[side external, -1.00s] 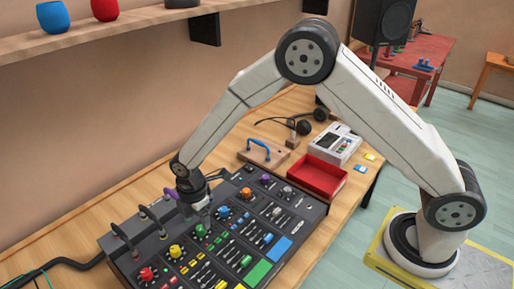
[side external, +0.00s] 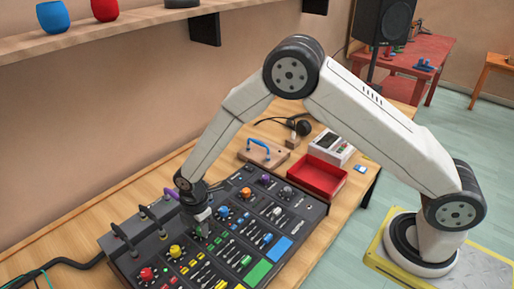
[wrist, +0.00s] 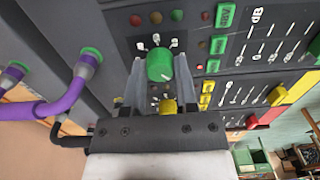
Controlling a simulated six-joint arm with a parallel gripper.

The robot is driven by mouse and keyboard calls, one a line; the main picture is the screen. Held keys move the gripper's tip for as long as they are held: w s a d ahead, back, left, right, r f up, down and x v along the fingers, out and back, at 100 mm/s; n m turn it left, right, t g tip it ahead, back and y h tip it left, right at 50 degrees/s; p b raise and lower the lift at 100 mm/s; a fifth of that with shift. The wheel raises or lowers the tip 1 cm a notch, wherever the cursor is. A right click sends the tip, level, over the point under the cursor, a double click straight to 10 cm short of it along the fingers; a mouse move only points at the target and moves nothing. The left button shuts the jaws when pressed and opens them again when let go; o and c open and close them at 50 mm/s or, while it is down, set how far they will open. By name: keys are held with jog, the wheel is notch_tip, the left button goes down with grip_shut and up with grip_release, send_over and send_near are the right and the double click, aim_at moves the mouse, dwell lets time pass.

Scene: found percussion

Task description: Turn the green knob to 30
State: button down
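The green knob (wrist: 160,66) sits on the black mixer panel (wrist: 118,18), with small white scale marks around its far side that I cannot read. My gripper (wrist: 160,62) is low over the panel, with one finger on each side of the knob. The fingers look apart from it, with a narrow gap, though contact is hard to judge. In the side external view my gripper (side external: 202,219) is down at the mixer (side external: 314,212) and mostly hides the green knob.
Purple cables with green plugs (wrist: 90,57) stand left of my gripper in the wrist view. A yellow knob (wrist: 168,106) shows between the fingers, nearer the wrist. A red tray (side external: 322,179) and a block with a blue handle (side external: 262,152) lie behind the mixer.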

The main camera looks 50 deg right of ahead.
jog(key=shift+m, duration=0.4)
jog(key=m, duration=1.2)
jog(key=shift+m, duration=0.3)
jog(key=m, duration=1.3)
jog(key=shift+m, duration=0.3)
jog(key=shift+c, duration=1.9)
grip_release()
